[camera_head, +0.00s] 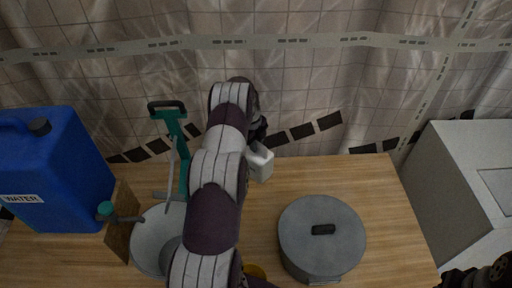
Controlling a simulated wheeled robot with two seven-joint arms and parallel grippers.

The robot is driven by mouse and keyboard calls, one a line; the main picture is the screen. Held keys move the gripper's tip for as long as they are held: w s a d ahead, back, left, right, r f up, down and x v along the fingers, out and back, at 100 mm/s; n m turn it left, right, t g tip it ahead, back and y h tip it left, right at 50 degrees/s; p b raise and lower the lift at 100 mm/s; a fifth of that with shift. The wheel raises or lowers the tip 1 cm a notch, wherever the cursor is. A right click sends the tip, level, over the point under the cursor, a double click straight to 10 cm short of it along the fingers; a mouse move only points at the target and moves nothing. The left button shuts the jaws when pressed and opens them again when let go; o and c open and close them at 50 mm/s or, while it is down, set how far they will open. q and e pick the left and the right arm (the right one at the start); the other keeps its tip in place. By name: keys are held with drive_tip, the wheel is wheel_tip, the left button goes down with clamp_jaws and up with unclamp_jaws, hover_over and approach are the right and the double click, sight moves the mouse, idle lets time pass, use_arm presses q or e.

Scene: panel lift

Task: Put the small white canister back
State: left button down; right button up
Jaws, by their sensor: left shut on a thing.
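The small white canister (260,163) is at the back edge of the wooden table, just right of my left arm. My left gripper (257,140) is shut on it from above, with its fingers mostly hidden behind the wrist. I cannot tell whether the canister touches the table top. At the bottom right corner, a dark part of my right arm or gripper shows, cut off by the frame, and its jaws cannot be made out.
On the wooden table (380,190) are a blue water jug (50,170), a green stand (174,130), a grey bowl (152,240) partly behind my arm, and a grey lidded pot (322,240). A white cabinet (455,190) stands at right.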

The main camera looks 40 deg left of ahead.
sight(254, 156)
use_arm(q)
wheel_tip(254, 156, down, 2)
drive_tip(key=shift+f+p, duration=0.2)
drive_tip(key=shift+p, duration=0.25)
drive_tip(key=shift+f, duration=0.35)
drive_tip(key=shift+f+b, duration=0.15)
drive_tip(key=shift+b, duration=0.15)
drive_tip(key=c, duration=1)
unclamp_jaws()
drive_tip(key=shift+d, duration=0.1)
drive_tip(key=shift+o, duration=0.2)
